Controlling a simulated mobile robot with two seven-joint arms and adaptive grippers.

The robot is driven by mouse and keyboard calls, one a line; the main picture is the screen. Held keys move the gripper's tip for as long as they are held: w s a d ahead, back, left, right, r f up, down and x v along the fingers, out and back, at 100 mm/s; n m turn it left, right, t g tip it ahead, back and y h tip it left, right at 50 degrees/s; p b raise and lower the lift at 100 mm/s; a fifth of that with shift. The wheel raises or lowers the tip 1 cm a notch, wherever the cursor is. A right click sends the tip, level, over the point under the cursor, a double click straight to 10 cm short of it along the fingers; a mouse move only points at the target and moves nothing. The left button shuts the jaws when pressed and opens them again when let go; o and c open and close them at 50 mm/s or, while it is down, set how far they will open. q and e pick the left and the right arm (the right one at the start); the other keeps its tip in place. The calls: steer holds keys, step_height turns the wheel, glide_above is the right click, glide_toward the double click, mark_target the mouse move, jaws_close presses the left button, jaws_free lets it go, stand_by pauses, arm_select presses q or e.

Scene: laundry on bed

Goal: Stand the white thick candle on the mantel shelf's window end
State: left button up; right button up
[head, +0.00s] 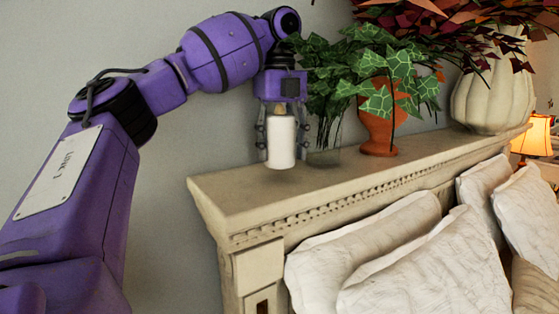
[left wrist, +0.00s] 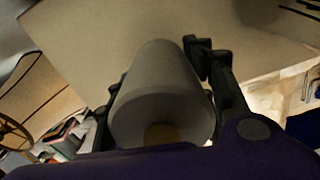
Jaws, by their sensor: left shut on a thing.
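The white thick candle (head: 281,143) is upright between the fingers of my left gripper (head: 281,138), over the left end of the mantel shelf (head: 232,192). The gripper comes down from above and is shut on the candle. In the left wrist view the candle (left wrist: 160,98) sits between the dark fingers (left wrist: 160,95), seen from its top end. In the head view I cannot tell whether its base touches the shelf or is just above it. No window shows clearly. My right gripper is not in view.
A glass with a green plant (head: 325,145) stands close right of the candle. Farther right are an ivy in an orange pot (head: 379,130) and a large cream vase (head: 490,98). White pillows (head: 420,265) lean below the shelf. The shelf's left end is clear.

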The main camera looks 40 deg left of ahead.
mark_target(280, 160)
arm_select(q)
steer(key=shift+f, duration=1.6)
steer(key=shift+f, duration=0.1)
steer(key=o, duration=1.3)
steer(key=shift+c, duration=0.2)
steer(key=shift+r, duration=6.15)
